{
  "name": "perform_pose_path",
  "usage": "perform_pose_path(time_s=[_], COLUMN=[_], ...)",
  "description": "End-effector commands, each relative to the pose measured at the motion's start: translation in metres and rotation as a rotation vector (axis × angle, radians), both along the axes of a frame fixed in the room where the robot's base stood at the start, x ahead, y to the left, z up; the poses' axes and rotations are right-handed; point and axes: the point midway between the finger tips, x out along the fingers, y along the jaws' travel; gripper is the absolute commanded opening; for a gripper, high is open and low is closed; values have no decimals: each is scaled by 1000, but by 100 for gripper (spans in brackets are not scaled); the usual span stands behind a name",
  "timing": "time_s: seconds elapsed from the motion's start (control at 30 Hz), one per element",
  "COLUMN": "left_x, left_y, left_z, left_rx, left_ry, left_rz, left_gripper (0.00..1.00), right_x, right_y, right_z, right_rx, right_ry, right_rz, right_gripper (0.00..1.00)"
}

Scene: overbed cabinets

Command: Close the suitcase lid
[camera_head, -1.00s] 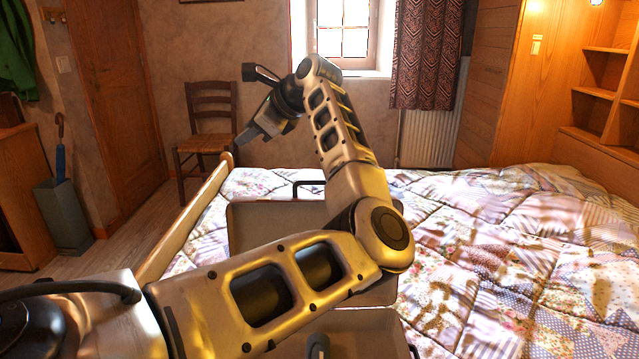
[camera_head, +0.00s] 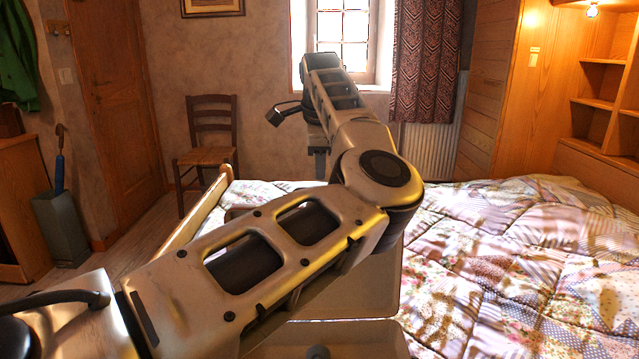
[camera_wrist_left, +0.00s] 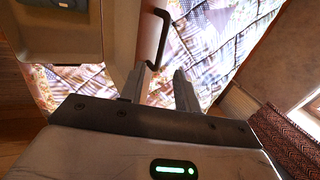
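The beige suitcase lies open on the bed, largely hidden behind my left arm in the head view. Its far panel (camera_head: 388,285) shows beside the forearm, and its near half (camera_head: 345,338) is at the bottom edge. In the left wrist view, a beige suitcase panel (camera_wrist_left: 118,35) is at the upper left, with a dark handle (camera_wrist_left: 161,35) on its edge. My left gripper (camera_wrist_left: 158,75) has its two fingers apart, and the handle's lower end shows close to the left finger; contact cannot be told. In the head view the gripper (camera_head: 319,158) points down beyond the suitcase. My right gripper is out of view.
The patterned quilt (camera_head: 500,265) covers the bed, clear to the right. A wooden bed rail (camera_head: 195,215) runs along the left. A chair (camera_head: 208,145) stands by the wall and a radiator (camera_head: 432,145) under the curtain (camera_head: 424,60).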

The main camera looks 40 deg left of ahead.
Motion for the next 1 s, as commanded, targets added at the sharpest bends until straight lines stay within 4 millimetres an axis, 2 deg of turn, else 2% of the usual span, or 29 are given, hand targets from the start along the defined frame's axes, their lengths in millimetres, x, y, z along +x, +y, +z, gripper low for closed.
perform_pose_path(time_s=[0.03, 0.1, 0.3, 0.7, 0.73, 0.83, 1.0], left_x=[2, 6, 13, 15, 15, 15, 15], left_y=[3, 6, 12, 15, 15, 14, 14], left_z=[-12, -24, -47, -55, -55, -54, -54], left_rx=[-1, 0, -1, 1, 1, 1, 1], left_ry=[3, 4, 2, -1, -1, -1, -1], left_rz=[0, 0, 0, 0, 0, 0, 0], left_gripper=[32, 32, 32, 32, 30, 2, 0], right_x=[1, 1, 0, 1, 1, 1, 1], right_y=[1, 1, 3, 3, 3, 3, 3], right_z=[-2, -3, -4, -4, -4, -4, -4], right_rx=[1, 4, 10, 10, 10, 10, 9], right_ry=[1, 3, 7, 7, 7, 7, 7], right_rz=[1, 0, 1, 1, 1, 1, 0], right_gripper=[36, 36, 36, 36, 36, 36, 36])
